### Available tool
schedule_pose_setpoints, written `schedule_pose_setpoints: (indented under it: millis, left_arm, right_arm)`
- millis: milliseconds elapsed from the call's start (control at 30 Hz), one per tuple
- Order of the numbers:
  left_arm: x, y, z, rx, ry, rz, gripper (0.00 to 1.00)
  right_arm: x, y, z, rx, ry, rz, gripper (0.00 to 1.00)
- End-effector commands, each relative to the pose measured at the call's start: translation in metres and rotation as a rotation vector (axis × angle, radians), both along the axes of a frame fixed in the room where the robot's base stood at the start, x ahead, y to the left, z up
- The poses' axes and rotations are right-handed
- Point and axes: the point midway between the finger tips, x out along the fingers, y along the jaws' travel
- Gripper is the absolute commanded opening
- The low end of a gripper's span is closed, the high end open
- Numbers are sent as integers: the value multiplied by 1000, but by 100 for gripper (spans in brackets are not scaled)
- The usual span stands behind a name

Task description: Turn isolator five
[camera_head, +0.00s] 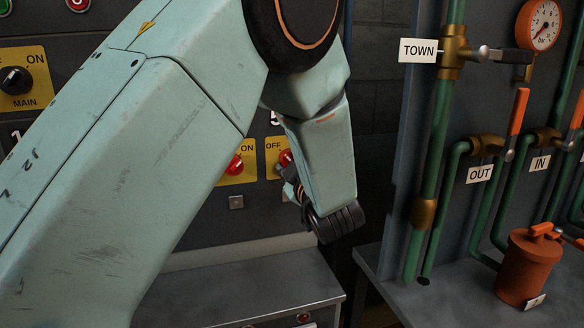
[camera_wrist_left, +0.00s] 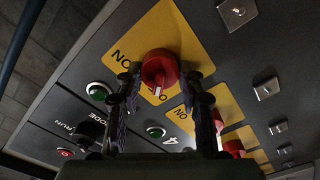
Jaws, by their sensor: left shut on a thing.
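Isolator five is a red rotary knob (camera_head: 286,157) on a yellow plate (camera_head: 272,146) marked OFF, under a partly hidden number 5 in the head view. My left gripper (camera_head: 294,187) reaches it from the front, and my left wrist covers the right part of the plate. In the left wrist view the red knob (camera_wrist_left: 160,68) sits between the two dark fingers of my left gripper (camera_wrist_left: 163,80), which are shut on it. A white mark shows on the knob's edge, and part of the plate's lettering is hidden. My right gripper is not in view.
Another red isolator knob (camera_head: 235,164) is just left of isolator five. A MAIN switch (camera_head: 16,81) is farther left. A grey bench (camera_head: 250,290) lies below. Green pipes (camera_head: 437,150), valves and an orange canister (camera_head: 527,268) stand at the right.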

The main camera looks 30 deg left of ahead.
Motion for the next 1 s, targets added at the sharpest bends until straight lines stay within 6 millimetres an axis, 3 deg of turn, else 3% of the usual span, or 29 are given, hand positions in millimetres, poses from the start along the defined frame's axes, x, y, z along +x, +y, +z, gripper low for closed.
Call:
schedule_pose_setpoints:
  millis: [767, 800, 1000]
  left_arm:
    - [2, 0, 5, -57, -83, -2, 7]
    - [2, 0, 5, -57, -83, -2, 42]
    - [1, 0, 3, -57, -78, -2, 59]
  right_arm:
    - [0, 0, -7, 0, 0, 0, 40]
    - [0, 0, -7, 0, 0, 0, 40]
    - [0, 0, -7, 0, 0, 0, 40]
